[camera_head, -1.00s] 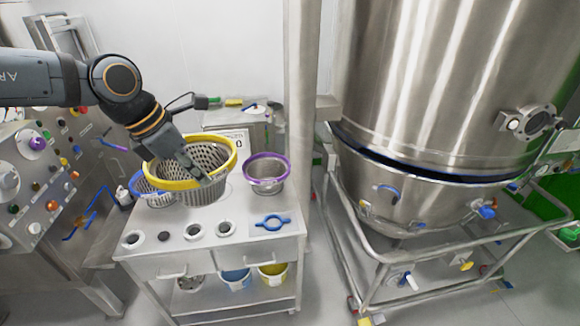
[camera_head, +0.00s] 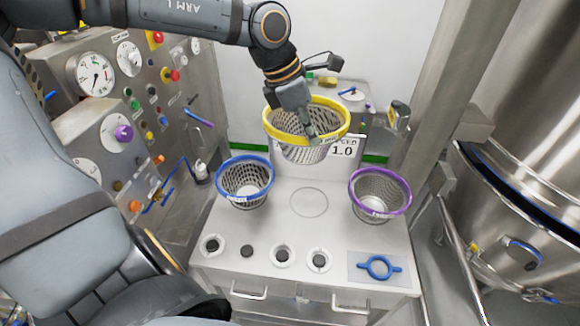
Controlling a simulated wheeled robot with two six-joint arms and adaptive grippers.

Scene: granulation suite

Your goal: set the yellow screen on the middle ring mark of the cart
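The yellow screen (camera_head: 342,126), a perforated metal basket with a yellow rim, hangs in the air over the rear part of the cart (camera_head: 284,226). My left gripper (camera_head: 312,135) reaches down over it and appears shut on its rim. The middle ring mark (camera_head: 309,215), a thin circle on the cart top, is bare and lies below and in front of the screen. The blue screen (camera_head: 245,183) stands left of the mark, and the purple screen (camera_head: 379,194) stands right of it. My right gripper is out of view.
Several round fittings (camera_head: 283,256) and a blue handled ring (camera_head: 379,267) lie along the cart's front. A box labelled 1.0 (camera_head: 343,151) stands behind the cart top. A control panel (camera_head: 125,110) is at left, a steel vessel (camera_head: 530,150) at right.

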